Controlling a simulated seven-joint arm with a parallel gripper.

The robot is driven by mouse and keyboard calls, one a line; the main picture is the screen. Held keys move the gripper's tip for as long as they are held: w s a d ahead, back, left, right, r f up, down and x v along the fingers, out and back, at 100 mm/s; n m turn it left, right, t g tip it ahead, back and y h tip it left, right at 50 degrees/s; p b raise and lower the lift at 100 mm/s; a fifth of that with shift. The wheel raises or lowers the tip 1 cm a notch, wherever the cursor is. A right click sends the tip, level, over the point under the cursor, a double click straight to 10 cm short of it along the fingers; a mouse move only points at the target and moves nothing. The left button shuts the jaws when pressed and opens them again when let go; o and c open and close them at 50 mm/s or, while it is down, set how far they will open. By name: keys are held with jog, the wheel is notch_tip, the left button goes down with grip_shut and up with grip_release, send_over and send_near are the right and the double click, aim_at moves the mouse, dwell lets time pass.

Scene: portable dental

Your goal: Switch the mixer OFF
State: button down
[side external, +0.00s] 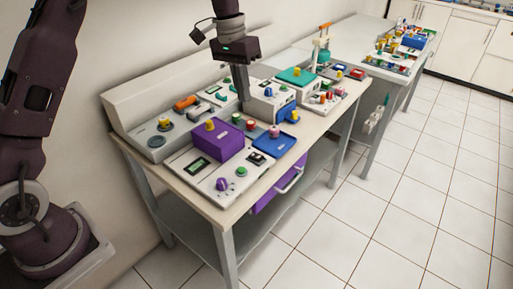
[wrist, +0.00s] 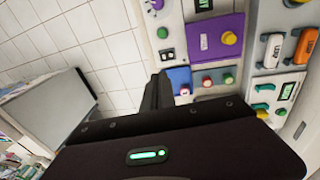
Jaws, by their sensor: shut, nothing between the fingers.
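No label that I can read marks the mixer, so I cannot tell which device it is. A purple box (side external: 214,146) with a yellow knob (side external: 210,125) stands on the near bench; it also shows in the wrist view (wrist: 208,40). Beside it are a green button (side external: 236,118) and a red button (side external: 250,124), also in the wrist view as a red button (wrist: 207,81) and a green button (wrist: 228,78). My gripper (side external: 244,106) is shut and empty, pointing down above the bench just behind these buttons. In the wrist view its fingers (wrist: 160,78) partly hide the blue tray (wrist: 180,74).
A white panel (side external: 207,183) with a purple knob (side external: 222,184) lies at the bench's front left. A white unit with a blue part (side external: 287,112) stands right of my gripper. A purple drawer (side external: 268,200) is open below. A second bench (side external: 380,85) is farther back.

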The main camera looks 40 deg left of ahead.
send_near(259, 156)
jog(key=shift+g+h, duration=0.3)
jog(key=f, duration=0.4)
jog(key=d+f, duration=0.1)
jog(key=f, duration=0.1)
jog(key=shift+w+f, duration=0.3)
jog(key=shift+f, duration=0.1)
